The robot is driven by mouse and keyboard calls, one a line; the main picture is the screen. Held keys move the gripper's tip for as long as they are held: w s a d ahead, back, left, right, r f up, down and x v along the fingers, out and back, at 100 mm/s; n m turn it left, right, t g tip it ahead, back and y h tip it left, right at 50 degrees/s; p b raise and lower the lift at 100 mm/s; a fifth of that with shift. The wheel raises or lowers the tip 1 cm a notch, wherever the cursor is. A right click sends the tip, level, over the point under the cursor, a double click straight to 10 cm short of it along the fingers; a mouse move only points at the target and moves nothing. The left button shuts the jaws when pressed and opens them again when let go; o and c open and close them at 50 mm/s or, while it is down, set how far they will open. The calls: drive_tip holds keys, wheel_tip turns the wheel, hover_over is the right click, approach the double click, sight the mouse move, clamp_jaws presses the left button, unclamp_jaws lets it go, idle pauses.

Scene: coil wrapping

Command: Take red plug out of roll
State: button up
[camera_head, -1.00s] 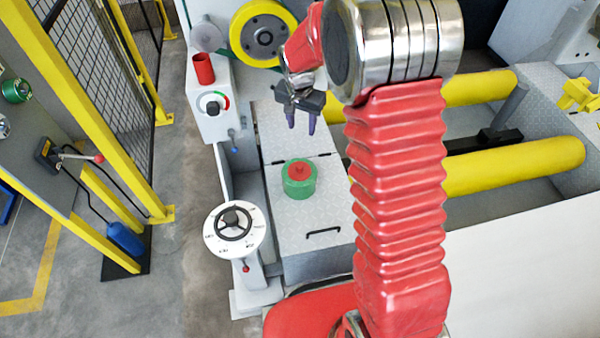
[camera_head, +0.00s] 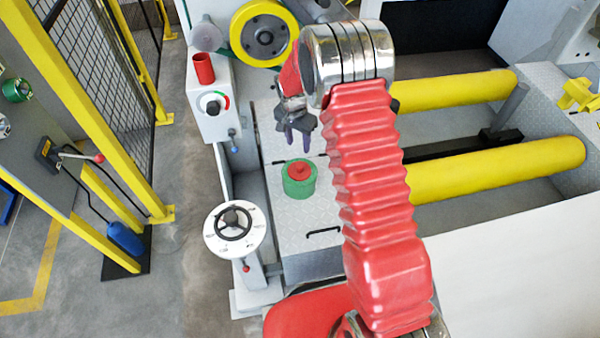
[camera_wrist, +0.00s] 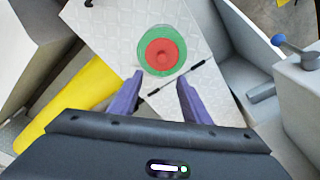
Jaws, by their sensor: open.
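The green roll (camera_head: 298,187) stands upright on the grey tread-plate cover, with the red plug (camera_head: 299,171) set in its top centre. In the wrist view the roll shows as a green ring (camera_wrist: 145,60) around the red plug (camera_wrist: 161,52), slightly beyond the fingertips. My gripper (camera_head: 297,142) is open and empty, above and behind the roll in the head view, apart from it. Its two purple fingers (camera_wrist: 160,84) are spread apart in the wrist view, pointing toward the roll. Nothing hides the plug.
The tread-plate cover (camera_head: 285,222) has a black handle (camera_head: 323,232) near the roll. A white handwheel (camera_head: 234,230) and a control post with a red cup (camera_head: 203,68) stand to the left. Yellow rollers (camera_head: 490,170) lie to the right. A yellow-rimmed wheel (camera_head: 263,34) is behind.

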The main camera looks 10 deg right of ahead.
hover_over(299, 166)
drive_tip(key=f, duration=0.8)
drive_tip(key=shift+s+d+f, duration=0.1)
drive_tip(key=shift+s+f, duration=0.15)
drive_tip(key=shift+f, duration=0.1)
drive_tip(key=shift+w+f, duration=0.15)
drive_tip(key=shift+f, duration=1.15)
drive_tip(key=shift+w+f, duration=0.1)
drive_tip(key=shift+f, duration=1.15)
clamp_jaws()
